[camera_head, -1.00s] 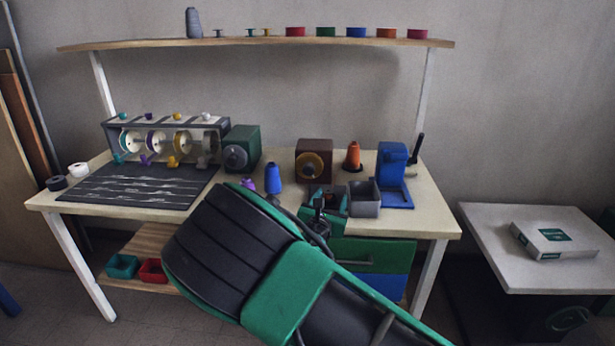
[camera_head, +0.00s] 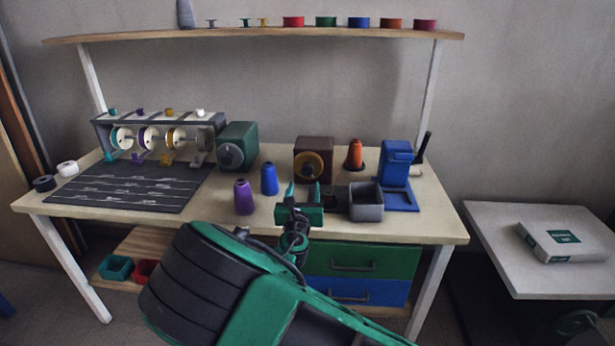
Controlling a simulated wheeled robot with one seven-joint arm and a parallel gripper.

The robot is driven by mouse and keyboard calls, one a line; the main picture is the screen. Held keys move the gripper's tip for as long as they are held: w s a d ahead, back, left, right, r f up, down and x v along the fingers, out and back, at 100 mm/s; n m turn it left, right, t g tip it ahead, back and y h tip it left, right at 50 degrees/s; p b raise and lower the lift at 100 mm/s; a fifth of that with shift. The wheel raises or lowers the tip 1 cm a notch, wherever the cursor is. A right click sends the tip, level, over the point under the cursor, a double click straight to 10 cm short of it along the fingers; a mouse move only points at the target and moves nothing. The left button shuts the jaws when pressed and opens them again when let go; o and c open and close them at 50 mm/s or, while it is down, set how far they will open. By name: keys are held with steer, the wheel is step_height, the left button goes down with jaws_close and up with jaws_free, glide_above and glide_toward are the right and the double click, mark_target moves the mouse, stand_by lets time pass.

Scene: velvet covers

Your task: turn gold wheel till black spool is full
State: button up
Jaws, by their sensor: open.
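A gold wheel (camera_head: 308,167) with a dark middle sits on the front of a dark red box (camera_head: 325,149) at the back middle of the workbench. My gripper (camera_head: 303,192) is open and empty, its two green fingers apart and pointing toward the box, lower in the picture than the wheel. It does not appear to touch the wheel. A black roll (camera_head: 44,183) lies at the bench's left end. Small dark spools (camera_head: 212,23) stand on the shelf. I cannot tell which is the black spool or how much is wound on it.
Purple cone (camera_head: 244,198) and blue cone (camera_head: 269,179) stand left of my gripper; a grey bin (camera_head: 366,202) and blue device (camera_head: 396,164) stand right. Behind are a green box (camera_head: 238,146) and an orange cone (camera_head: 354,155). A spool rack (camera_head: 160,121) stands behind the dark mat (camera_head: 130,187).

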mark_target(307, 173)
steer(key=w, duration=0.8)
steer(key=shift+w+d, duration=0.15)
steer(key=shift+w, duration=0.2)
